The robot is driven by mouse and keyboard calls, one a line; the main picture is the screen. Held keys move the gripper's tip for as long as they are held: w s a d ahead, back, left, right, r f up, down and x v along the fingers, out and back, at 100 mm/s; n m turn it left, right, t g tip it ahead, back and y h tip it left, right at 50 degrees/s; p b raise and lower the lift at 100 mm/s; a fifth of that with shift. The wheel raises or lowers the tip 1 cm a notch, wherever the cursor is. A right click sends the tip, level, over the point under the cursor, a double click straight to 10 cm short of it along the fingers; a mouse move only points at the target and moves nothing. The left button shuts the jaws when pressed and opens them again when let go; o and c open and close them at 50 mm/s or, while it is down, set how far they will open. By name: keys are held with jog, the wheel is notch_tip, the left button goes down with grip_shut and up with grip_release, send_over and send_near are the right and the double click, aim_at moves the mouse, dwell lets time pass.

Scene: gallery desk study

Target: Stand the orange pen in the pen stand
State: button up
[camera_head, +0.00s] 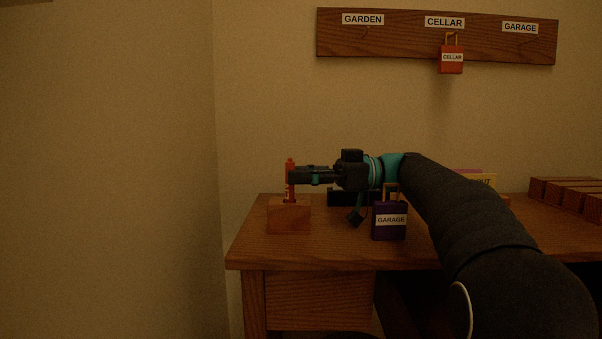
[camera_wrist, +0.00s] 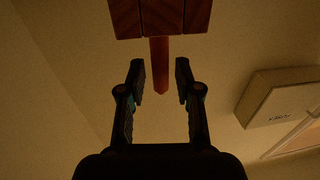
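The orange pen (camera_head: 290,167) stands upright in the wooden pen stand (camera_head: 289,218) at the left end of the desk. In the wrist view the pen (camera_wrist: 159,52) runs out of the stand (camera_wrist: 126,20), with its free end between my fingers. My gripper (camera_head: 293,177) is level at the pen's upper part, reaching in from the right. In the wrist view my gripper (camera_wrist: 159,75) is open, with a clear gap on each side of the pen. The pen's lower end is hidden inside the stand.
A purple padlock labelled GARAGE (camera_head: 390,222) stands on the desk (camera_head: 330,245) right of the pen stand. A red CELLAR padlock (camera_head: 451,60) hangs from the labelled wall board (camera_head: 390,42). Wooden blocks (camera_head: 565,194) lie at the far right. A wall is close on the left.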

jog(key=shift+w+d+f, duration=0.1)
jog(key=shift+w+f, duration=0.05)
jog(key=shift+f, duration=0.35)
jog(key=d, duration=0.8)
jog(key=shift+w+r, duration=0.25)
